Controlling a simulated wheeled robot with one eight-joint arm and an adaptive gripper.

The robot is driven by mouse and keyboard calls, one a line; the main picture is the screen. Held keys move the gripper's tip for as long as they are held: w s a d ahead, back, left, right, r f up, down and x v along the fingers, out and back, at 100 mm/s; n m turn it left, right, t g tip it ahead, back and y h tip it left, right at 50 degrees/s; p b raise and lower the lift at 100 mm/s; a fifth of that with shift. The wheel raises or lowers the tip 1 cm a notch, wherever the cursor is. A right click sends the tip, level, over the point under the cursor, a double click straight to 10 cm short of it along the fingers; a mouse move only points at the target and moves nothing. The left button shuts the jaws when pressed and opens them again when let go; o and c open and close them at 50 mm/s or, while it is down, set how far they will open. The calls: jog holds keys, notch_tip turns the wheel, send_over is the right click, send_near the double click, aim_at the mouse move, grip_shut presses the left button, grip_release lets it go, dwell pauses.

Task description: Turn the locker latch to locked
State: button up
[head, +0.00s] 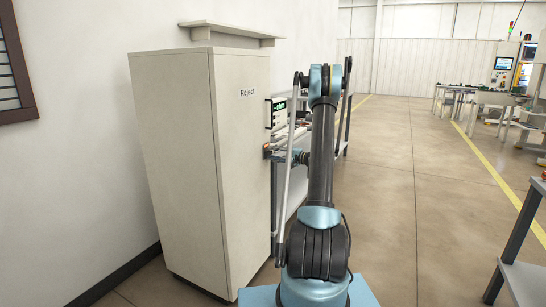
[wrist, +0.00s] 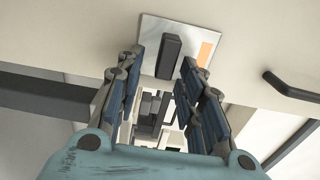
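The locker (head: 178,165) is a tall cream cabinet marked "Reject" in the head view. Its latch (wrist: 169,57) shows in the wrist view as a dark upright bar on a pale plate (wrist: 150,27), with an orange patch (wrist: 206,50) to its right. My gripper (wrist: 161,64) is open, its two blue-grey fingers apart, with the fingertips to the left and right of the bar. The right fingertip looks close to the bar; contact cannot be told. In the head view my gripper (head: 277,153) is small beside the locker's right edge, and the latch is hard to make out there.
A dark pull handle (wrist: 290,88) is on the locker door right of the latch plate; it also shows in the head view (head: 268,114). A bench (head: 346,120) stands behind my arm. The floor (head: 400,200) to the right is clear up to a grey table (head: 522,280).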

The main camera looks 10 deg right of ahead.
jog(key=shift+s+d, duration=0.1)
jog(key=v, duration=1.1)
jog(key=shift+s+d, duration=0.2)
jog(key=shift+d, duration=0.15)
jog(key=s+a+r+n+g+h, duration=0.25)
jog(key=s+a+r, duration=0.35)
jog(key=a, duration=0.4)
jog(key=s+a+n+g+h, duration=0.1)
jog(key=s+a+g+h, duration=0.15)
jog(key=s, duration=0.55)
jog(key=s+a+g+h, duration=0.1)
jog(key=s+a, duration=0.3)
jog(key=s, duration=0.4)
jog(key=s+d+f+n+h, duration=0.1)
jog(key=s+f+h, duration=0.2)
jog(key=s, duration=0.6)
jog(key=s+d+f+n+g+h, duration=0.1)
jog(key=s+d+f+h, duration=0.1)
jog(key=s, duration=0.8)
jog(key=s+d+f+n+g+h, duration=0.1)
jog(key=s+d+f+n+h, duration=0.1)
jog(key=s, duration=0.8)
notch_tip(320, 180, down, 2)
jog(key=shift+s+d+f+h, duration=0.1)
jog(key=shift+s+d+h, duration=0.15)
jog(key=shift+h, duration=0.55)
